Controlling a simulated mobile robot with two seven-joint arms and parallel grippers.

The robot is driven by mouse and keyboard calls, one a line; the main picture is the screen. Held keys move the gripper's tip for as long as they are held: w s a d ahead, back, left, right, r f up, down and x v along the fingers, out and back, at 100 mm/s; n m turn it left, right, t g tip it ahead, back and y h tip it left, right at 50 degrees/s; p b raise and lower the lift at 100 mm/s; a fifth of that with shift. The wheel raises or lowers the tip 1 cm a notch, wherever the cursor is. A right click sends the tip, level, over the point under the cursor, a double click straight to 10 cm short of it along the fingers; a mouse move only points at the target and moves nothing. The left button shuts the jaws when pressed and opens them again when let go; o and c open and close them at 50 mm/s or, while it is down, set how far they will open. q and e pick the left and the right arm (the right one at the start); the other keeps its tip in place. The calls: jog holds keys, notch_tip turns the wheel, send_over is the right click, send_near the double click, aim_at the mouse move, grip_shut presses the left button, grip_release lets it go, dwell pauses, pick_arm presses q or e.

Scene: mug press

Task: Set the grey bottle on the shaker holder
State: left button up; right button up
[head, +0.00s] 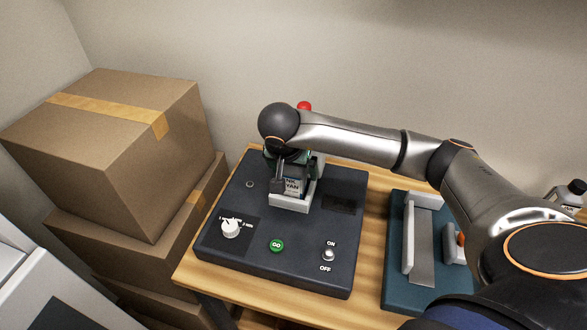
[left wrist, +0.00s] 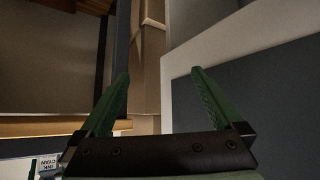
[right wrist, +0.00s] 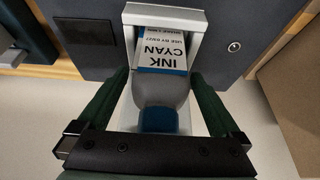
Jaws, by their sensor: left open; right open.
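The grey bottle (right wrist: 160,95), with a blue cap and an "INK CYAN" label, sits in the white shaker holder (right wrist: 194,20) on the dark machine. In the head view the bottle's label (head: 292,187) shows behind the holder's front wall (head: 289,204). My right gripper (right wrist: 160,88) is open, with its green fingers on either side of the bottle's upper part. I cannot tell whether they touch it. In the head view my right gripper (head: 287,172) hides much of the bottle. My left gripper (left wrist: 160,75) is open and empty, away from the bottle.
The machine (head: 220,255) has a white dial (head: 230,228), a green GO button (head: 277,245) and an on/off switch (head: 328,255). A teal press (head: 395,295) stands to its right, with another ink bottle (head: 570,195) behind. Stacked boxes (head: 150,150) stand at the left.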

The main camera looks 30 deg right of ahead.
jog(key=shift+a+r, duration=0.1)
jog(key=shift+r, duration=0.3)
jog(key=p+v, duration=0.1)
jog(key=v, duration=1)
jog(key=shift+s+r+p, duration=0.2)
jog(key=shift+p, duration=0.1)
jog(key=shift+a+f, duration=0.1)
